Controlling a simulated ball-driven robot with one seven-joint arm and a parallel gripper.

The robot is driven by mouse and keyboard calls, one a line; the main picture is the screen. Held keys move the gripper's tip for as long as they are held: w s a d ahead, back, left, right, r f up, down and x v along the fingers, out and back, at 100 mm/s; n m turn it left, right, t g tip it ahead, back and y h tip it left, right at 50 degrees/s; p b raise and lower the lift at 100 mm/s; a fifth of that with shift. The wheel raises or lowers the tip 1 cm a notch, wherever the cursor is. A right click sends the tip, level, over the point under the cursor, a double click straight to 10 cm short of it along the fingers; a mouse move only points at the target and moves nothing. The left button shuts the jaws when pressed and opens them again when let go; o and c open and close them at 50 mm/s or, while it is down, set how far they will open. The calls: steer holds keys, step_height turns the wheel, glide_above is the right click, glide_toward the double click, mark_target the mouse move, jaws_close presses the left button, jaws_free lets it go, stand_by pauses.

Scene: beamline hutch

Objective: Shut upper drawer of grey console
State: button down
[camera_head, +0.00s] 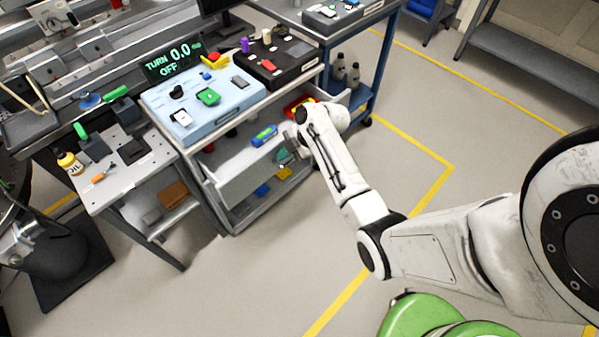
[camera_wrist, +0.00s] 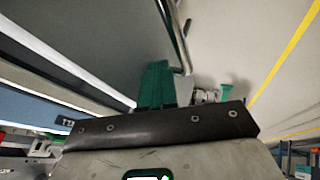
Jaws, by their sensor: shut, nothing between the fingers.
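The grey console (camera_head: 212,213) stands left of centre in the head view. Its upper drawer (camera_head: 245,172) is pulled out toward me, with a pale grey front. A blue-green item (camera_head: 264,135) and a red and yellow item (camera_head: 299,106) lie in it. My gripper (camera_head: 286,156) is at the drawer's front, right of its middle, and my wrist covers part of the drawer. The gripper is shut and empty; whether it touches the front cannot be told. The wrist view shows a teal part (camera_wrist: 156,86), apparently my fingers, beyond a dark bar.
A light blue tray (camera_head: 233,97) and a black tray (camera_head: 290,70) sit on the console. A perforated side table (camera_head: 130,178) stands left. A blue-framed cart (camera_head: 375,65) with bottles (camera_head: 353,75) stands behind right. The floor (camera_head: 260,285) in front is clear.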

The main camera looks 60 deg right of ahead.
steer(key=w+b, duration=0.1)
steer(key=w, duration=0.1)
steer(key=w+d+b, duration=0.1)
steer(key=w+b, duration=0.1)
steer(key=w, duration=0.1)
steer(key=w+d+b, duration=0.1)
steer(key=w+b, duration=0.1)
steer(key=shift+w+f, duration=0.2)
steer(key=shift+w, duration=0.1)
steer(key=shift+w+d+r+b, duration=0.1)
steer(key=shift+w+d+b, duration=0.05)
steer(key=shift+w, duration=0.2)
steer(key=shift+w+d+r+b, duration=0.1)
steer(key=shift+w+b, duration=0.05)
steer(key=shift+w, duration=0.2)
steer(key=shift+r, duration=0.15)
